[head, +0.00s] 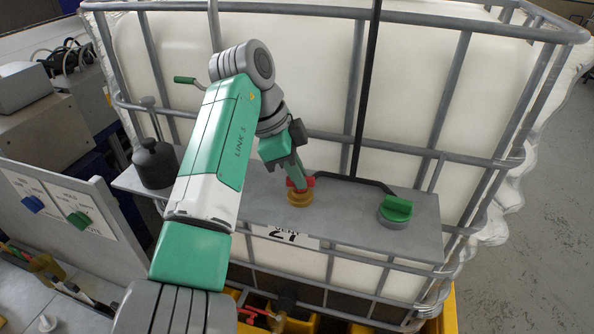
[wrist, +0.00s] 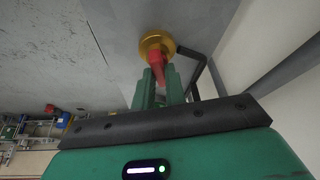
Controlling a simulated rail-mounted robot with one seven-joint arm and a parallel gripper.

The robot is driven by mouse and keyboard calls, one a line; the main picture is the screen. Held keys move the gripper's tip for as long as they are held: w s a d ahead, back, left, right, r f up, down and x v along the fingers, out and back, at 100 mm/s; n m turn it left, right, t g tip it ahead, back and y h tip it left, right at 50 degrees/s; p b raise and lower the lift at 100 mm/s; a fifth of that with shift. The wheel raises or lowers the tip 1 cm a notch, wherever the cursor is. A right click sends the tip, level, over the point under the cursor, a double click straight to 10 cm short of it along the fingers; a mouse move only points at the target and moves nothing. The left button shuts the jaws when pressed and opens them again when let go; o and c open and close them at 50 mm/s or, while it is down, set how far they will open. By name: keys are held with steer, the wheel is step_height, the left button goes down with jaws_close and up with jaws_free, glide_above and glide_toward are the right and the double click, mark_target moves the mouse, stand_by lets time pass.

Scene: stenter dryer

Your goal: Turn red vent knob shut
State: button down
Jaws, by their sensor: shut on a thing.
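The red vent knob (head: 308,181) sits on a brass base (head: 299,199) on the grey shelf in front of the white tank. My gripper (head: 299,184) reaches down to it from above, and its fingers partly hide the knob. In the wrist view the red knob (wrist: 157,67) stands between the two green fingertips of my gripper (wrist: 159,80), with the brass base (wrist: 156,44) just beyond. The gripper is shut on the knob. The knob's exact turn angle is hard to tell.
A green knob (head: 397,208) stands on the shelf (head: 350,215) to the right. A black pipe (head: 366,100) runs up behind. A dark weight-like object (head: 154,163) stands at the shelf's left end. Grey cage bars (head: 446,95) surround the tank. A panel (head: 70,205) with blue and green knobs is left.

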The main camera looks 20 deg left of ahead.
steer(key=shift+r+m, duration=0.1)
steer(key=shift+m, duration=0.5)
steer(key=shift+m+g, duration=0.3)
steer(key=c, duration=1.4)
jaws_free()
steer(key=shift+c, duration=0.2)
